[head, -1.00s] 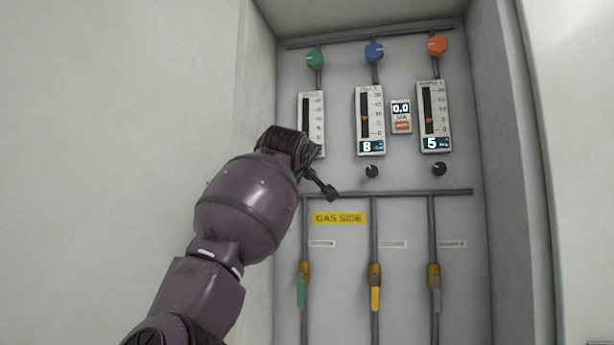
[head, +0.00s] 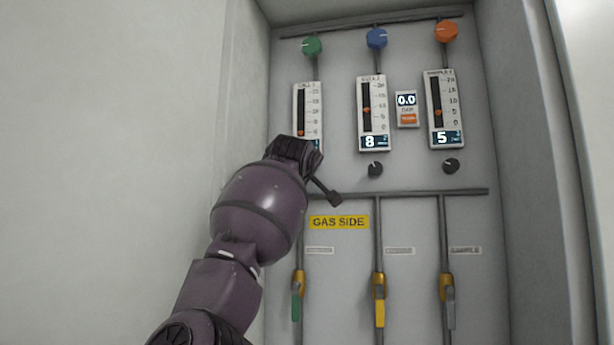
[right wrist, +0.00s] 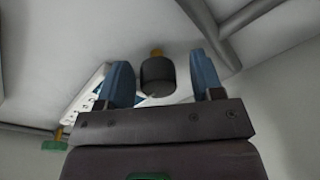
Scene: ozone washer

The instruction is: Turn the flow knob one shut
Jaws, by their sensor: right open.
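Flow knob one (right wrist: 157,76) is a dark round knob on a brass stem in the right wrist view. It lies between the two blue fingers of my right gripper (right wrist: 163,80), which is open, with a visible gap on both sides. In the head view my right gripper (head: 305,150) is mostly hidden behind its own wrist, at the foot of the first flow meter (head: 308,110). The knob is hidden there. That meter's orange marker sits near the bottom of its scale, and its digital display is mostly covered. My left gripper is not in view.
Two other dark knobs (head: 375,169) (head: 451,165) sit under the second and third meters, reading 8 and 5. Green (head: 312,46), blue (head: 376,38) and orange (head: 446,31) knobs are above. Lever valves (head: 379,300) hang below a horizontal pipe (head: 420,192). Cabinet walls flank the panel.

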